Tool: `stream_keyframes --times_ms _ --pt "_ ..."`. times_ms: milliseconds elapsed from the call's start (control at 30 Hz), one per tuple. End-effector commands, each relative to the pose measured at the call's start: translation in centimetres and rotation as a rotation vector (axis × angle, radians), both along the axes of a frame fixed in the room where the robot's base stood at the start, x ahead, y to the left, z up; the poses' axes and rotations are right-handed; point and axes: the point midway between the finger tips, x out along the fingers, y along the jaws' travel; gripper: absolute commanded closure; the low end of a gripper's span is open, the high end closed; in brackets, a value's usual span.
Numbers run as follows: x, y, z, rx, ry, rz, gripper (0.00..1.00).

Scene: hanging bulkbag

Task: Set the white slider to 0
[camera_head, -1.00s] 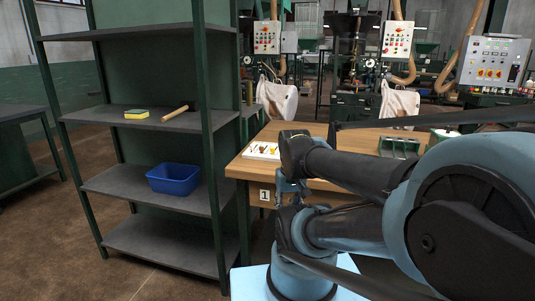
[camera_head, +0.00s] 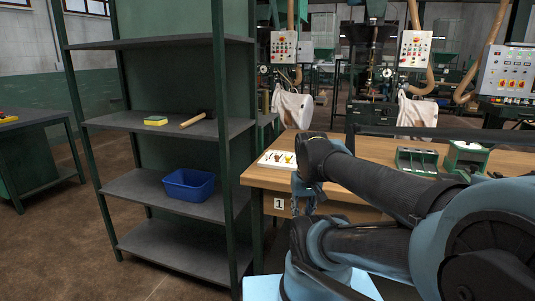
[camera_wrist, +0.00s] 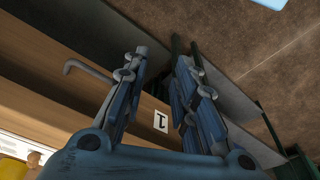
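No white slider can be made out in either view. Grey-white control panels with small buttons hang in the background of the head view: one at centre (camera_head: 283,47), one right of it (camera_head: 414,49), and a larger one at the right edge (camera_head: 510,72). Their details are too small to read. My gripper (camera_wrist: 160,52) shows in the wrist view with its two fingers apart and nothing between them. In the head view my gripper (camera_head: 303,200) points down at the wooden table's left front corner, far from the panels.
A dark green shelf (camera_head: 150,195) stands left, with a blue bin (camera_head: 188,185), a sponge (camera_head: 155,120) and a hammer (camera_head: 198,119). The wooden table (camera_head: 370,150) lies between me and the panels, bearing a white tray (camera_head: 277,160). Brown floor is open at left.

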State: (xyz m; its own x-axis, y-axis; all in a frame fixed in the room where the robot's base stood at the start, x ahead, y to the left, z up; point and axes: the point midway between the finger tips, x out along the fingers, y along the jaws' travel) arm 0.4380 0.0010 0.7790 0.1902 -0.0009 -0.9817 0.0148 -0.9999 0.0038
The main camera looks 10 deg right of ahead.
Motion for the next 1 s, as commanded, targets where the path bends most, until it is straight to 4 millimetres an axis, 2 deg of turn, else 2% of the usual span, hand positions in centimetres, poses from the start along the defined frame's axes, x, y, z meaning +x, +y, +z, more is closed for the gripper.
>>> stream_keyframes --times_ms 200,500,700,1000 --pt "4.5 0.5 6.0 0.007 0.027 -0.025 0.74" --pt "11.6 1.5 13.4 0.016 0.067 -0.064 0.74" --pt "16.9 2.5 17.5 0.02 0.095 -0.089 0.74" --pt "25.1 4.3 22.3 0.022 0.136 -0.129 0.74"
